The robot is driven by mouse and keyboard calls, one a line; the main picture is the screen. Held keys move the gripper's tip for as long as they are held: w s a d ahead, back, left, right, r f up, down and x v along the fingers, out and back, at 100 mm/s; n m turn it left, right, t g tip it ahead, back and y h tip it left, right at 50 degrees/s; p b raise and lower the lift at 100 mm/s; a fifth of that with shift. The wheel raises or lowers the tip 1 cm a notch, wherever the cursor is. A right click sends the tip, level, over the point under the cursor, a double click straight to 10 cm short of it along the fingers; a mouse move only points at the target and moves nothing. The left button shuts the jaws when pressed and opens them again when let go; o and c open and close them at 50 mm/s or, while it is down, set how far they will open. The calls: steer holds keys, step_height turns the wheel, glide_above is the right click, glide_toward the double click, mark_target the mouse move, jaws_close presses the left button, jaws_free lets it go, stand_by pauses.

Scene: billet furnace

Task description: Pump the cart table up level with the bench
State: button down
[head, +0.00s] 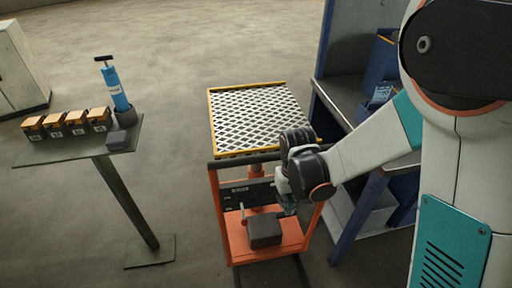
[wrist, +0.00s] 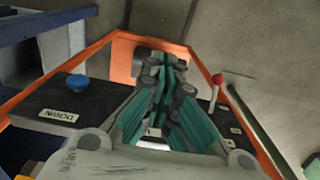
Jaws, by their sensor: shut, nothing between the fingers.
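The orange cart (head: 224,215) stands in the middle of the head view. Its table (head: 260,118) has a checkered plate with yellow edges. The blue bench (head: 347,88) stands just right of it; I cannot tell the exact height difference. A dark panel crosses the cart's front; the wrist view shows it with a blue knob (wrist: 77,82), a DOWN label (wrist: 58,116) and a red-tipped lever (wrist: 217,82). A dark block like a pedal (head: 265,231) sits low on the cart. My gripper (head: 287,207) is shut and empty in front of the panel; its fingers also show in the wrist view (wrist: 165,75).
A small stand (head: 70,150) at left holds several dark blocks with orange tops and a blue hand pump (head: 115,88). A pale cabinet (head: 18,65) stands at far left. The floor between the stand and the cart is clear.

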steer(key=r+p, duration=0.1)
steer(key=s+r, duration=0.1)
steer(key=r, duration=0.1)
steer(key=s+r+p, duration=0.1)
steer(key=shift+s+d+r+p, duration=0.15)
steer(key=shift+s+d+p, duration=0.1)
steer(key=shift+d+p, duration=0.1)
steer(key=s+d+r+m+t, duration=0.1)
steer(key=s+d+r+t, duration=0.2)
steer(key=r, duration=0.7)
steer(key=s+d+r+m+t, duration=0.2)
steer(key=s+d+r+t, duration=0.2)
steer(key=s+d+r, duration=0.3)
steer(key=d+r, duration=0.3)
steer(key=shift+d+r, duration=0.2)
steer(key=shift+r, duration=0.1)
